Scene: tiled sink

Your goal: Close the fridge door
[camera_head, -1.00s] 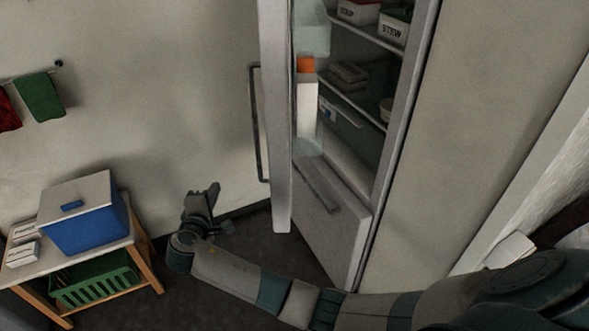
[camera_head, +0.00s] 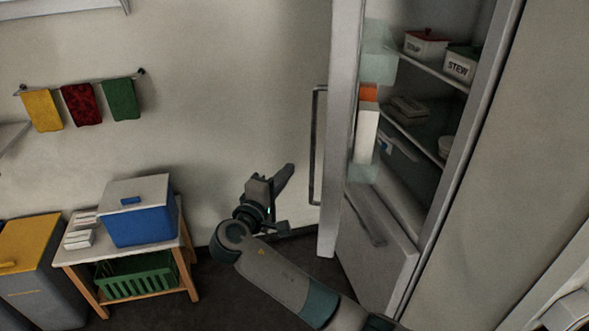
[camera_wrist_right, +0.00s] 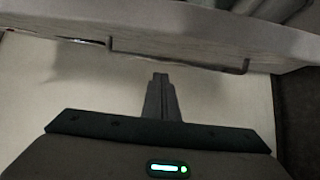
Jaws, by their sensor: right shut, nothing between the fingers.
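The fridge door (camera_head: 342,130) stands open at the left of the fridge, seen nearly edge-on. Its dark bar handle (camera_head: 313,145) is on the outer, left side. The lower drawer front (camera_head: 380,245) is below the fridge's lit shelves. My right gripper (camera_head: 287,174) is shut and empty, to the left of the door near the lower end of the handle, with no contact visible. In the right wrist view, the closed fingers (camera_wrist_right: 160,80) point toward the door (camera_wrist_right: 200,38), whose handle (camera_wrist_right: 180,58) runs across the picture. My left gripper is not in view.
Containers marked SOUP (camera_head: 425,46) and STEW (camera_head: 461,64) stand on the upper shelf. A small table (camera_head: 190,262) with a blue cooler (camera_head: 140,215) and green basket (camera_head: 136,275) is left of the arm. A yellow-lidded bin (camera_head: 25,245) is at far left.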

